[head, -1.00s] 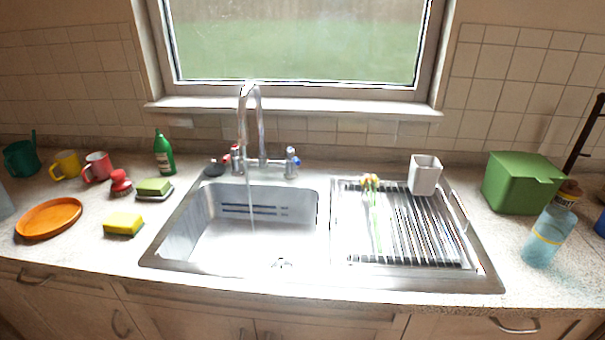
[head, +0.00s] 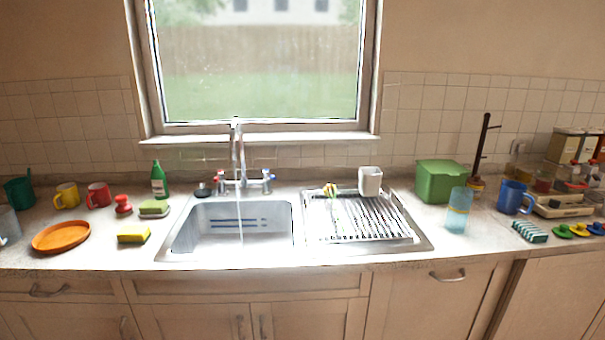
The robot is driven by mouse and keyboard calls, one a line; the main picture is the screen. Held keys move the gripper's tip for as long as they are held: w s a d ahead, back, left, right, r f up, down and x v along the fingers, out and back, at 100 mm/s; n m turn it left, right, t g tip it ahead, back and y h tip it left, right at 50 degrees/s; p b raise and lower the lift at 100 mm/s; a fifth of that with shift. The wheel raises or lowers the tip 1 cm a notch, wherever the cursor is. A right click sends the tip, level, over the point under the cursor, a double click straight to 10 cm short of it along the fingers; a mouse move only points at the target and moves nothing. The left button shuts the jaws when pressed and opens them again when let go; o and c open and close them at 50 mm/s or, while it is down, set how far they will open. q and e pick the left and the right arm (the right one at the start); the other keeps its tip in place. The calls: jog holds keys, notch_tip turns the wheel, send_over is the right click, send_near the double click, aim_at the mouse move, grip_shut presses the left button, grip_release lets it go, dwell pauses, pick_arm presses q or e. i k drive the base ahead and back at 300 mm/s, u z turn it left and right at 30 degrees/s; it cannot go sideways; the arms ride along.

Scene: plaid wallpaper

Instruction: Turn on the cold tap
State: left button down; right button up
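The chrome mixer tap (head: 236,150) stands behind the sink basin (head: 215,245), below the window. Its blue-marked cold handle (head: 268,180) is on the right and its red-marked hot handle (head: 220,181) is on the left. A thin pale stream, which looks like water, runs from the spout down into the basin. The exact turn of each handle is too small to tell. Neither of my grippers shows in the head view.
A green bottle (head: 159,180), sponges and mugs stand left of the sink, with an orange plate (head: 61,236). A drying rack (head: 355,220) with a white cup (head: 370,181) is on the right. Beyond are a green box (head: 438,182), blue tumbler (head: 458,212) and blue mug (head: 514,197).

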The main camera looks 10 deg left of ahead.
aim_at(266, 173)
jog(key=z, duration=0.5)
jog(key=i, duration=0.85)
jog(key=z, duration=0.2)
